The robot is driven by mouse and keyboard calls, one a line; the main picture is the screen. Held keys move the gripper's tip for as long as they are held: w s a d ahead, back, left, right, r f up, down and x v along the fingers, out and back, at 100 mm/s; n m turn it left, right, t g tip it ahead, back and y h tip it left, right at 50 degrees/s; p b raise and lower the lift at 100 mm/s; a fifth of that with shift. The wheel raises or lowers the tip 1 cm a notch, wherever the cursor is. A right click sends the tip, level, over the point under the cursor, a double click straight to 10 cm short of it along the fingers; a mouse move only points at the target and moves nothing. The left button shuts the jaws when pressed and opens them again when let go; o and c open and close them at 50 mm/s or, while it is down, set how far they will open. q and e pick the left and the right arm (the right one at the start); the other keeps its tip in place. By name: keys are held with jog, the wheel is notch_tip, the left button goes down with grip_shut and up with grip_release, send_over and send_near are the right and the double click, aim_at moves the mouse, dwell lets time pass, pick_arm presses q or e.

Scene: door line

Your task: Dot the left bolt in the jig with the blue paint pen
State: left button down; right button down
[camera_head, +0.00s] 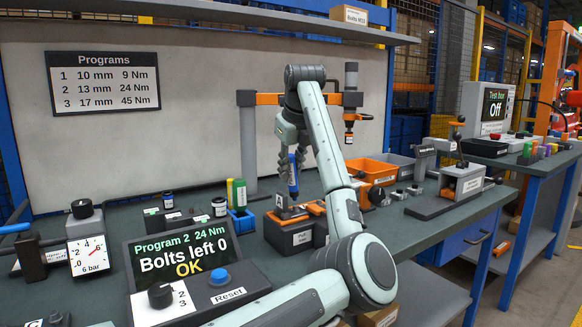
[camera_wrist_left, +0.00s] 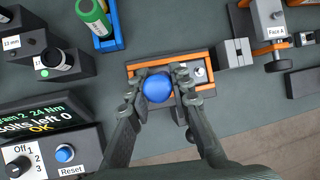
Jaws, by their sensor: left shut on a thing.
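My left gripper (camera_head: 292,160) is shut on the blue paint pen (camera_head: 293,182), held upright with its lower end at or just above the jig (camera_head: 283,215). In the left wrist view, my left gripper (camera_wrist_left: 158,90) has its fingers on either side of the pen's round blue end (camera_wrist_left: 157,87). The jig's orange frame (camera_wrist_left: 140,69) shows around it. One bolt (camera_wrist_left: 198,73) shows to the right; the left bolt is hidden by the pen and fingers. I cannot tell whether the tip touches. My right gripper is not in view.
A blue holder (camera_head: 243,221) with a green pen (camera_head: 239,192) stands left of the jig. The controller (camera_head: 190,262) reads "Bolts left 0 OK". A driver (camera_head: 350,105) hangs behind the jig. An orange bin (camera_head: 370,170) and a clamp fixture (camera_head: 462,182) stand to the right.

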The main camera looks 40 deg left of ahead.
pick_arm(q)
jog(key=shift+f, duration=0.2)
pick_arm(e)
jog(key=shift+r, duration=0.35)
pick_arm(q)
jog(key=shift+f+b, duration=0.4)
jog(key=shift+f, duration=0.2)
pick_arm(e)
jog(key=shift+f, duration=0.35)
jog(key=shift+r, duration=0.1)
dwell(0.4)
